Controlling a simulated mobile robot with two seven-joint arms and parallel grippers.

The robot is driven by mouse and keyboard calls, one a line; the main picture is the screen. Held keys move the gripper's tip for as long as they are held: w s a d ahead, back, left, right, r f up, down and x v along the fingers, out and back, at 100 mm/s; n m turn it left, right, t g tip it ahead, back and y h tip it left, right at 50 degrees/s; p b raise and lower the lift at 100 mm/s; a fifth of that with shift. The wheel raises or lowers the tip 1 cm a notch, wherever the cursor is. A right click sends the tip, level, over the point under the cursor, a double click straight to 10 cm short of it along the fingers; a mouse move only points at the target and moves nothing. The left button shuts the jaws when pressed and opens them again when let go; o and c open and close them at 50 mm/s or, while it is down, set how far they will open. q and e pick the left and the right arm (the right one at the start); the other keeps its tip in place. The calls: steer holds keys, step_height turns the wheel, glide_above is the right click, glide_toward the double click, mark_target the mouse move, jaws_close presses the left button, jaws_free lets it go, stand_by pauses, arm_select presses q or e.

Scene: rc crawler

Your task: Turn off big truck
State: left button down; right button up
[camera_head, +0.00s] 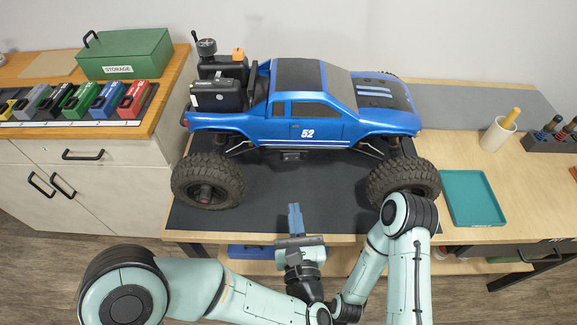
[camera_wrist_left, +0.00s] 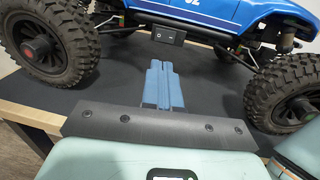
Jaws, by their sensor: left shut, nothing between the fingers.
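The big truck (camera_head: 310,105) is a blue crawler with a black roof and the number 52, standing on a dark mat on the workbench. Its side and two wheels show in the left wrist view (camera_wrist_left: 205,12). A small black switch box (camera_wrist_left: 168,35) with a rocker hangs under the truck's side between the wheels; it also shows in the head view (camera_head: 290,156). I cannot tell the rocker's position. My left gripper (camera_head: 295,208) is shut and empty at the mat's front, pointing toward the switch box and apart from it. My right gripper is not seen.
The dark mat (camera_head: 250,222) is clear in front of the truck. A teal tray (camera_head: 473,198) and a cup (camera_head: 497,135) stand at the right. At the left are a green storage box (camera_head: 125,55) and several coloured packs (camera_head: 78,100). My right arm crosses the bench's front edge.

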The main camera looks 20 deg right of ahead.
mark_target(286, 158)
arm_select(q)
steer(key=w, duration=0.4)
steer(key=w+d+p, duration=0.1)
steer(key=w, duration=0.3)
steer(key=w+d, duration=0.1)
steer(key=w, duration=0.3)
steer(key=shift+w, duration=0.3)
steer(key=shift+a, duration=0.1)
